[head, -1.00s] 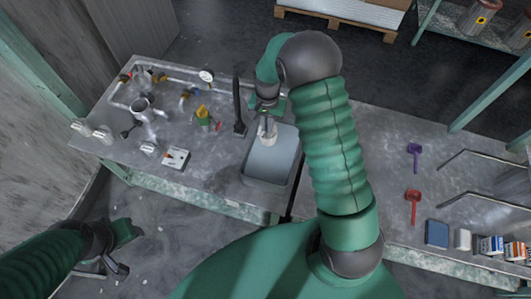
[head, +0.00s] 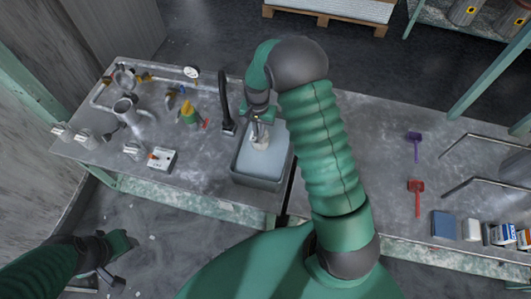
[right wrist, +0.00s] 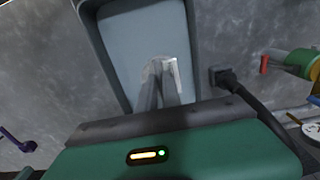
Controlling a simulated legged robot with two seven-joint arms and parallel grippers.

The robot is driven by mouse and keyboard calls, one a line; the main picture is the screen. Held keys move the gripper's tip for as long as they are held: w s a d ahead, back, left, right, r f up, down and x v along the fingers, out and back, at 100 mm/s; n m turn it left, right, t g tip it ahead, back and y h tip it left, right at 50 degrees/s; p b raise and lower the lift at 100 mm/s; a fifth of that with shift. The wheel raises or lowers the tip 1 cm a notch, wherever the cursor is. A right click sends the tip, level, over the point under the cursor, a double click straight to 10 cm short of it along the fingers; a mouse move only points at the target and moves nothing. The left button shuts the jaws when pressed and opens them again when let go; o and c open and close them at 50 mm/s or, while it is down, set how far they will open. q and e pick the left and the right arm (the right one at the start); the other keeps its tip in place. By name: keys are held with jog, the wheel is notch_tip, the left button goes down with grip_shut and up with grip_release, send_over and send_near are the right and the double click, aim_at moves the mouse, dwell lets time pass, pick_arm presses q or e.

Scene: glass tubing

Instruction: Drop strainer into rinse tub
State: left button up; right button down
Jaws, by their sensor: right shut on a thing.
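The rinse tub (head: 258,183) is a grey open basin on the metal workbench, with pale blue-grey inside. My right gripper (head: 261,124) is over the far part of the tub and shut on the strainer (head: 260,142), a small pale piece partly hidden by the fingers. The right wrist view shows the fingers (right wrist: 162,88) closed together around its pale end, against the tub interior (right wrist: 145,35). I cannot tell whether the strainer touches the tub. My left gripper (head: 118,265) hangs at the lower left, away from the bench; its jaw opening is unclear.
A black upright spout (head: 226,105) stands close left of the tub. Pipework with a gauge (head: 191,72) and a control box (head: 162,159) are further left. Purple (head: 415,145) and red (head: 416,190) scoops lie right, near bent metal rails (head: 475,185). Bench between is clear.

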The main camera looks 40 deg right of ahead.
jog(key=c, duration=1.6)
grip_release()
jog(key=shift+o, duration=0.7)
jog(key=shift+a, duration=0.1)
jog(key=shift+r, duration=0.1)
notch_tip(320, 180, up, 17)
jog(key=shift+p, duration=0.45)
jog(key=shift+f, duration=0.2)
jog(key=s+a+f+n+t, duration=0.2)
jog(key=s+a+f+n, duration=0.2)
jog(key=s+a+n, duration=0.6)
jog(key=s, duration=0.5)
jog(key=shift+s+a+f+t, duration=0.15)
jog(key=shift+s+a+t, duration=0.15)
jog(key=shift+a, duration=0.1)
